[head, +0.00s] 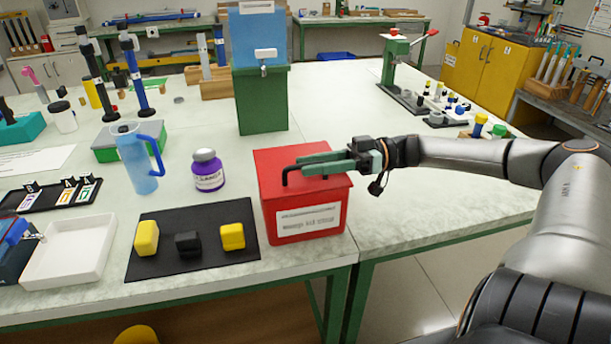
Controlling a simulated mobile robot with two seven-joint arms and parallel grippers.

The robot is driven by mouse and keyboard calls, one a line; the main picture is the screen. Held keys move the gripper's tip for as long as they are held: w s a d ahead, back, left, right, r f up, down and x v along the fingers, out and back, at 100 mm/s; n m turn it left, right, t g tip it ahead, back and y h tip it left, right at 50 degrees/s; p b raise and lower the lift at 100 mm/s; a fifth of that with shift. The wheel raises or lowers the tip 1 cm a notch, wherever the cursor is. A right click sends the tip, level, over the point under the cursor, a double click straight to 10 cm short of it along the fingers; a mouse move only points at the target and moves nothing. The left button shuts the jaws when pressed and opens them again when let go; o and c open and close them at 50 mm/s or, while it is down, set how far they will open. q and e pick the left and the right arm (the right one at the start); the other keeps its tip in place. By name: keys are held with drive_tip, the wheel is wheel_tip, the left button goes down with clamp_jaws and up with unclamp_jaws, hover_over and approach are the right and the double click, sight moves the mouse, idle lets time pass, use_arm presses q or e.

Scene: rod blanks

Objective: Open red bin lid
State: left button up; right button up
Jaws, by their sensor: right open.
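The red bin (305,219) stands at the front edge of the table with a white label on its front. Its red lid (275,160) is down on the bin and has a black bar handle (287,175) on top. My right gripper (303,166) reaches in from the right, just over the lid, with its green fingers at the handle. The jaws are open and partly hide the handle. I cannot tell whether the fingers touch the bar or straddle it. My left gripper is not in view.
A black mat (205,263) with yellow and black blocks lies left of the bin. A purple jar (208,172) and a blue jug (137,160) stand behind the mat.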

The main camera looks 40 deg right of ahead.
drive_tip(key=shift+b+x, duration=0.3)
drive_tip(key=shift+x, duration=0.5)
clamp_jaws()
idle(1.0)
